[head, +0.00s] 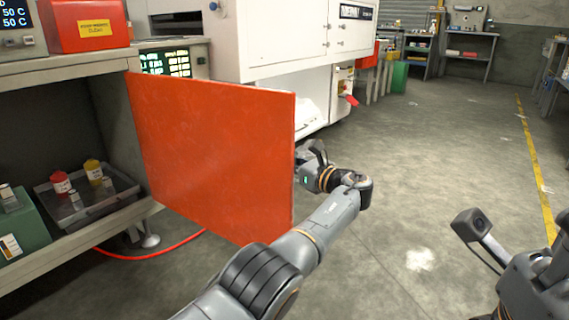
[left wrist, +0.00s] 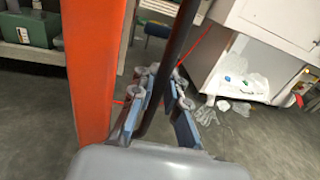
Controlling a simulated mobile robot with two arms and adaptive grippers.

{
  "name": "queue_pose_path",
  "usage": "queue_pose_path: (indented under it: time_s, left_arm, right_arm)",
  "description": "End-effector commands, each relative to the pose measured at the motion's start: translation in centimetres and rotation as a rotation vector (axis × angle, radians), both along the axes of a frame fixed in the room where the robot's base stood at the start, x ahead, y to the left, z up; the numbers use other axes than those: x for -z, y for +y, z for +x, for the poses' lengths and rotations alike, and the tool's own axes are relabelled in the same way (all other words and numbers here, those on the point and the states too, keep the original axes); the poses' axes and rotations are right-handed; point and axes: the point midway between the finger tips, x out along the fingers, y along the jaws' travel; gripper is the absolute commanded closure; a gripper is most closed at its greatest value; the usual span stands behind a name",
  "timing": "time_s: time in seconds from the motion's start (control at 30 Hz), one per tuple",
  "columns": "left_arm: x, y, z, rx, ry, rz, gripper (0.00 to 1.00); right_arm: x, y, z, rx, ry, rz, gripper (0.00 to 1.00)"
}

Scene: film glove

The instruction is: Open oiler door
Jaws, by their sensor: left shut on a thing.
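The oiler door (head: 215,155) is a flat orange-red panel, swung out from the cabinet (head: 105,130) at the left, whose inside is exposed. My left gripper (head: 308,160) is at the door's free edge, partly hidden behind it. In the left wrist view the door (left wrist: 92,70) stands upright left of the fingers. There my left gripper (left wrist: 158,92) is shut on a dark upright handle bar (left wrist: 178,45) beside the door. Part of my right arm (head: 530,285) shows at the lower right; its fingers are not seen.
Inside the cabinet, a tray (head: 100,208) holds small red and yellow bottles beside a green box (head: 22,230). A white machine (head: 295,40) stands behind the door. A red hose (head: 150,253) lies on the floor. The floor right of the door is mostly clear.

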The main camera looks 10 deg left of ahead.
Motion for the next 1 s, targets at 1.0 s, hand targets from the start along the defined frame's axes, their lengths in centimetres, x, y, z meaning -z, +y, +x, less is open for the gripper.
queue_pose_path:
  time_s: [1.0]
  left_arm:
    - [-2.9, -0.2, 0.1, 0.007, -0.006, -0.004, 0.66]
  right_arm:
    - [0.0, 0.0, 0.0, 0.0, 0.0, 0.001, 0.6]
